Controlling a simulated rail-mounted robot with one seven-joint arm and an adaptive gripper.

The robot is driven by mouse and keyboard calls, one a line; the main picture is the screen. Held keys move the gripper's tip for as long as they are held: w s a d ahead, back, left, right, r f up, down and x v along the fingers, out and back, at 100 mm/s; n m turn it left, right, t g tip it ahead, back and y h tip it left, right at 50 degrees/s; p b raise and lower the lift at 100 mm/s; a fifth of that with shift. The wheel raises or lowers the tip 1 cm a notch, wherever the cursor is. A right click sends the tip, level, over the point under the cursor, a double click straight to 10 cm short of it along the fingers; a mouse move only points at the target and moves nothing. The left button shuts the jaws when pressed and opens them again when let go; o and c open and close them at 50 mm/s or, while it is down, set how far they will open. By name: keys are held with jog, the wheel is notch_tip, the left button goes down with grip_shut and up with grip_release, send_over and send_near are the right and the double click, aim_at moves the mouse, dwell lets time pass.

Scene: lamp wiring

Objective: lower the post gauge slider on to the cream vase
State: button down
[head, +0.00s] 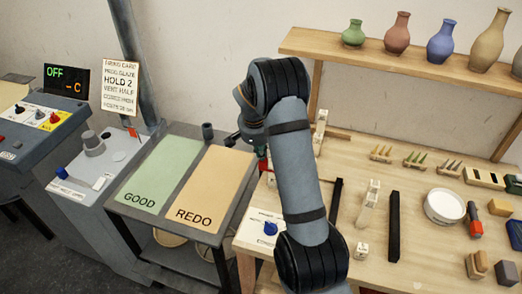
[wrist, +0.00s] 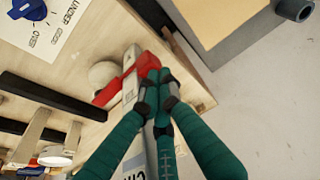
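In the wrist view my gripper (wrist: 158,84) has its teal fingers drawn together at the red post gauge slider (wrist: 113,90), apparently shut on its near end. The slider sits on the white, marked gauge post (wrist: 135,140), which runs down the picture between the fingers. The round cream vase (wrist: 102,73) stands on the wooden bench beside the post, close to the slider's red arm. Whether they touch cannot be told. In the head view my arm hides the vase and most of the gauge. A small red part (head: 262,165) shows beside the arm.
The wooden bench (head: 350,230) holds dark bars, small tools and a white bowl (head: 444,206). A blue knob (head: 270,229) is at its front left. The GOOD (head: 162,175) and REDO (head: 208,185) panels lie left. Several vases stand on the shelf (head: 390,57).

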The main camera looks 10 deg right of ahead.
notch_tip(320, 180, up, 5)
jog(key=p, duration=0.3)
jog(key=b+v, duration=0.2)
jog(key=v, duration=0.7)
jog(key=shift+s, duration=0.15)
jog(key=shift+a, duration=0.1)
jog(key=x, duration=1.3)
jog(key=shift+s+a+f, duration=0.2)
jog(key=shift+s+f, duration=0.15)
